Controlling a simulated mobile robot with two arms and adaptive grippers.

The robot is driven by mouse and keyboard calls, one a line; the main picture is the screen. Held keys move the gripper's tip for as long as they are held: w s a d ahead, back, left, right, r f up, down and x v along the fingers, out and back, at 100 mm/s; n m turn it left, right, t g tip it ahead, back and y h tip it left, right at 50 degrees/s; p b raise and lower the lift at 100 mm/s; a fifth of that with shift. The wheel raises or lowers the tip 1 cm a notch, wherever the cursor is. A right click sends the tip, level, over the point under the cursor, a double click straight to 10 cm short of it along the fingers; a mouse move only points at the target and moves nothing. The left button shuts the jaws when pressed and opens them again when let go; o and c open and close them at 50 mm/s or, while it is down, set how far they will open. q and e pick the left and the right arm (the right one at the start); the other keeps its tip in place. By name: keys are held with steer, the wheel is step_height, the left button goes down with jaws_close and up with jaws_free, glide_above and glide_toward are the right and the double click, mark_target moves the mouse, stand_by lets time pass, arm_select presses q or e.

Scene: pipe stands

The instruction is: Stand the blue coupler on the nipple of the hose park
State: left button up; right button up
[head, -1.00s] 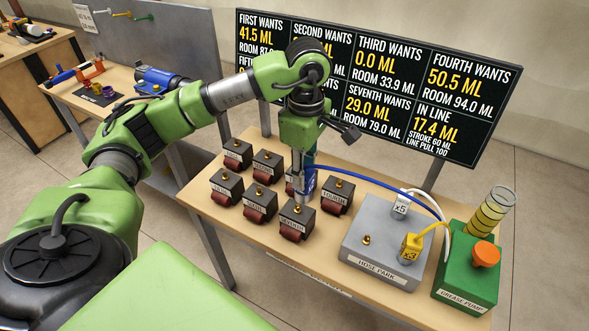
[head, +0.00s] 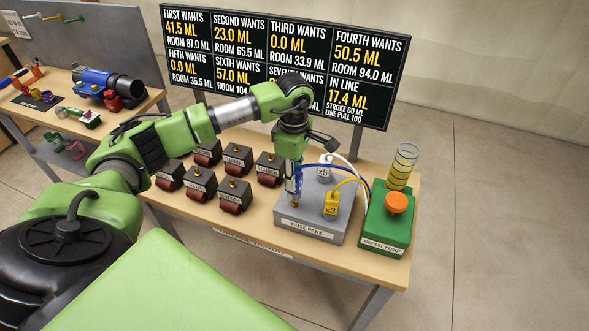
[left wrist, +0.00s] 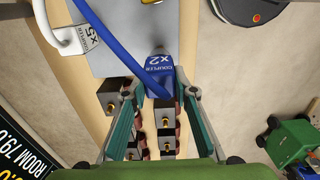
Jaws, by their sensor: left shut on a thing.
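My left gripper (head: 293,190) points down over the front left part of the grey hose park (head: 330,226). It is shut on the blue coupler, which the left wrist view shows between the two fingers, marked x2 (left wrist: 159,78). A blue hose (head: 345,167) runs from it to the right. A brass nipple (head: 294,205) shows just below the gripper tip at the park's left side. The coupler looks roughly upright. I cannot tell whether it touches the nipple. My right gripper is not in view.
A yellow x3 coupler (head: 331,204) and a white x5 coupler (head: 324,174) stand on the park. A green grease pump (head: 388,229) is at right. Several dark blocks with brass fittings (head: 232,195) stand left of the park. A display board (head: 285,60) rises behind.

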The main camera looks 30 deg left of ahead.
arm_select(q)
steer(key=f, duration=0.2)
steer(key=f+b, duration=0.1)
steer(key=shift+d+f, duration=0.2)
steer(key=shift+d, duration=0.05)
steer(key=shift+f, duration=0.25)
steer(key=shift+a, duration=0.1)
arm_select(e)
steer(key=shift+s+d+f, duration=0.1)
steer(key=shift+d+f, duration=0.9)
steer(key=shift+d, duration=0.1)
arm_select(q)
steer(key=shift+f+b, duration=0.15)
steer(key=shift+b, duration=0.2)
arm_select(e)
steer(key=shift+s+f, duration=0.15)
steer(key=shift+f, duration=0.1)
arm_select(q)
steer(key=shift+f, duration=0.1)
steer(key=o, duration=1.2)
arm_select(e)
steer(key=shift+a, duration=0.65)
